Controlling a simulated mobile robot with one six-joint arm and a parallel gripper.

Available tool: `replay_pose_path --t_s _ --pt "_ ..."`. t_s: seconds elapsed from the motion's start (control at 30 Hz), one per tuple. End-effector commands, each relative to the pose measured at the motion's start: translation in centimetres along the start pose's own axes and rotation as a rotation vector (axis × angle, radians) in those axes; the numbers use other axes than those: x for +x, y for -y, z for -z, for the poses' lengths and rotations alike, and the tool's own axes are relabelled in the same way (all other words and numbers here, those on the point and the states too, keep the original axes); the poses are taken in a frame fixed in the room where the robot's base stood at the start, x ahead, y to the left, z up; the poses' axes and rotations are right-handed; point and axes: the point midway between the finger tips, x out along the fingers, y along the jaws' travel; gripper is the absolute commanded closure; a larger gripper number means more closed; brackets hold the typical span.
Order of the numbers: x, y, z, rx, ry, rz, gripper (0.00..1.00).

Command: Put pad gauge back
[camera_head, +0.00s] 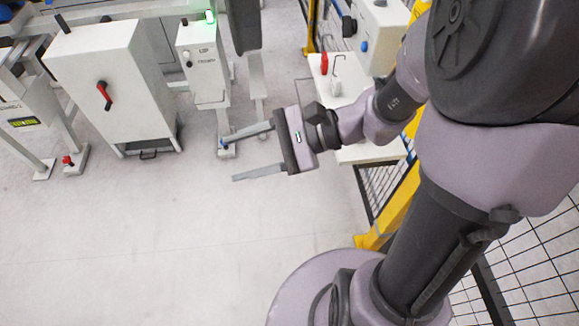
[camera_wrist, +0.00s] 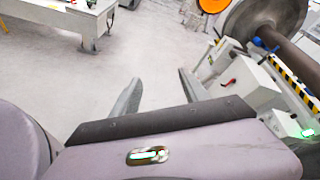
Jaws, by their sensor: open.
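My gripper (camera_head: 230,160) is open and empty, held in the air over the bare floor, with its two fingers pointing left in the head view. In the wrist view the spread fingers (camera_wrist: 160,78) have only floor between them. I cannot pick out the pad gauge for certain. A small red item (camera_head: 324,64) and a thin hooked wire on a pale block (camera_head: 336,87) are on the white bench (camera_head: 362,154), behind my gripper and partly hidden by my arm.
A white cabinet (camera_head: 125,95) with a red-and-black handle and a control box (camera_head: 204,70) with a green light stand at the back left. Yellow posts (camera_head: 388,222) and mesh fencing bound the right. A large wheel (camera_wrist: 262,30) is at the wrist view's upper right.

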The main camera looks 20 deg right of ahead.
Motion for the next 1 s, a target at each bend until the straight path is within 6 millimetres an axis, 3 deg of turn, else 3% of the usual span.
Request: replay_pose_path --t_s 0.03,0.1,0.13,0.2,0.33,0.47,1.0 --pt "0.5 -3.2 -2.4 -0.179 -0.093 -0.188 0.47" --pt "-0.9 -7.0 -3.2 -0.435 -0.277 -0.413 0.47" --pt "-1.8 -7.7 -3.3 -0.54 -0.359 -0.477 0.47" --pt "-4.1 -7.9 -3.2 -0.766 -0.536 -0.564 0.47" --pt "-7.2 -6.1 -4.0 -1.04 -0.754 -0.588 0.47" --pt "-8.2 -5.2 -4.4 -1.12 -0.822 -0.58 0.47" --pt "-8.2 -5.2 -4.4 -1.116 -0.82 -0.581 0.47"
